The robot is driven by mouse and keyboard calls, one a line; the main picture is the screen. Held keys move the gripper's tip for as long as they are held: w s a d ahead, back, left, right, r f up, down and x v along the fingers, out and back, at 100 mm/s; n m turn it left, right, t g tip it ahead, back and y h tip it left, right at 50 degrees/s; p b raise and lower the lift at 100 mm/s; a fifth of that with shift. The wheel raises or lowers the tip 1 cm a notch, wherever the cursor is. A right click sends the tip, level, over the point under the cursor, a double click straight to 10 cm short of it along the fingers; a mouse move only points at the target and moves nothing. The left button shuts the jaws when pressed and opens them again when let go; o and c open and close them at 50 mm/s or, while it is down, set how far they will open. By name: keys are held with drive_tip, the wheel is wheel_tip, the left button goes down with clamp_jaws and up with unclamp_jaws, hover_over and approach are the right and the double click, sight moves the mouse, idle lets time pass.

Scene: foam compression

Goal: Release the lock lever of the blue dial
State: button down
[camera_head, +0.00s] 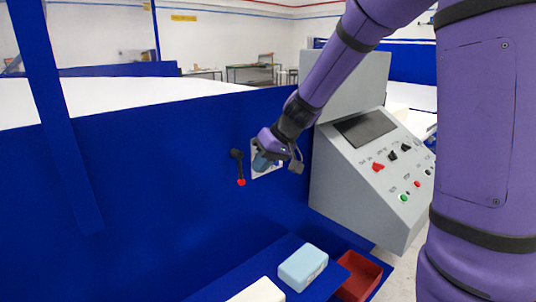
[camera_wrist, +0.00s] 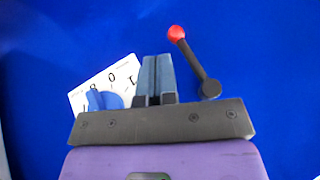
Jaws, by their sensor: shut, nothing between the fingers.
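The blue dial (camera_wrist: 104,101) sits on a white plate (camera_wrist: 124,72) with printed digits, left of my fingers in the wrist view. The plate shows partly in the head view (camera_head: 256,174), where my gripper hides much of it. The lock lever (camera_wrist: 193,62) is a black rod with a red knob (camera_wrist: 176,33), right of my fingers in the wrist view. In the head view the lever (camera_head: 238,168) hangs knob down on the blue wall, left of the plate. My gripper (camera_wrist: 155,62) is shut and empty between the dial and the lever, apart from the lever's rod.
A grey console (camera_head: 365,170) with a dark screen and several buttons and switches stands right of my gripper. Below are a light blue block (camera_head: 303,267), a white block (camera_head: 259,291) and a red bin (camera_head: 358,276). The blue wall (camera_head: 150,190) left of the lever is clear.

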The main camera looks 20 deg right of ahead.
sight(244, 181)
drive_tip(key=shift+x, duration=1.85)
drive_tip(key=shift+a+f+y, duration=0.1)
drive_tip(key=shift+a+y, duration=0.05)
drive_tip(key=shift+y, duration=0.35)
drive_tip(key=y, duration=0.1)
drive_tip(key=a+m+y, duration=0.1)
drive_tip(key=a+y, duration=0.1)
drive_tip(key=shift+s+f+g, duration=0.3)
drive_tip(key=shift+s+g, duration=0.05)
drive_tip(key=shift+g, duration=0.05)
drive_tip(key=s+a+r+m+y, duration=0.1)
drive_tip(key=a+m+y, duration=0.3)
drive_tip(key=y, duration=0.5)
drive_tip(key=shift+s+a+r+y, duration=0.3)
drive_tip(key=shift+s+a+r, duration=0.1)
drive_tip(key=shift+a+r, duration=0.35)
drive_tip(key=shift+r, duration=0.2)
drive_tip(key=shift+d, duration=0.1)
